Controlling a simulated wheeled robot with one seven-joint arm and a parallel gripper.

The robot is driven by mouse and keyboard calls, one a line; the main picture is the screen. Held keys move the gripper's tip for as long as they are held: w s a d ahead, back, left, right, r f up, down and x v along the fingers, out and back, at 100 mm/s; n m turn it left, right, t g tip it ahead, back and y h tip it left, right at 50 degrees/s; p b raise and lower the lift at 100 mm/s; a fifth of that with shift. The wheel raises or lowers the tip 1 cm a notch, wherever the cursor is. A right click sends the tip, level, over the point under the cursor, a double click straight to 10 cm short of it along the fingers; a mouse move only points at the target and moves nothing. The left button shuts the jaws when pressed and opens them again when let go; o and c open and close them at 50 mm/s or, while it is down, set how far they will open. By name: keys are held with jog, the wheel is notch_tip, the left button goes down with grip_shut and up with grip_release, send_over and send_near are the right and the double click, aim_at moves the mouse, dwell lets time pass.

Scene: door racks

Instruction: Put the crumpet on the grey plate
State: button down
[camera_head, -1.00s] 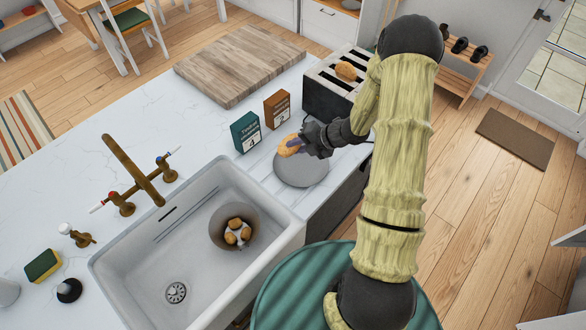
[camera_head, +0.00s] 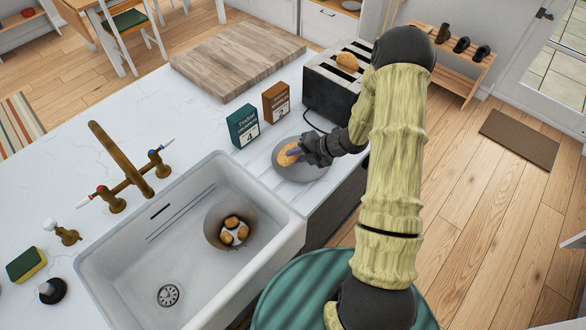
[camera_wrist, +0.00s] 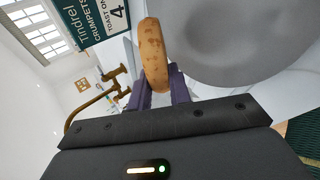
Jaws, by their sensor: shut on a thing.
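The crumpet (camera_head: 289,154) is golden brown and held in my gripper (camera_head: 302,153), whose jaws are shut on it. In the wrist view the crumpet (camera_wrist: 153,54) stands edge-on between the two purple fingers (camera_wrist: 160,92). The grey plate (camera_head: 308,172) lies on the counter by the right side of the sink; the crumpet is over its left part in the head view. The plate (camera_wrist: 235,40) also fills the upper right of the wrist view. I cannot tell whether the crumpet touches the plate.
A teal box (camera_head: 242,126) and a brown box (camera_head: 276,103) stand behind the plate. A black toaster (camera_head: 335,85) with a bread piece on top (camera_head: 347,61) is beyond. The sink (camera_head: 130,235) holds a bowl (camera_head: 215,220) with several brown pieces. A wooden board (camera_head: 238,65) lies at the back.

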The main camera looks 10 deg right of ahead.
jog(key=shift+f+b, duration=0.4)
jog(key=shift+f, duration=0.7)
jog(key=c, duration=1.5)
grip_release()
jog(key=shift+o, duration=0.2)
jog(key=shift+d, duration=0.1)
jog(key=p+v, duration=0.5)
jog(key=v, duration=0.3)
jog(key=shift+p, duration=0.35)
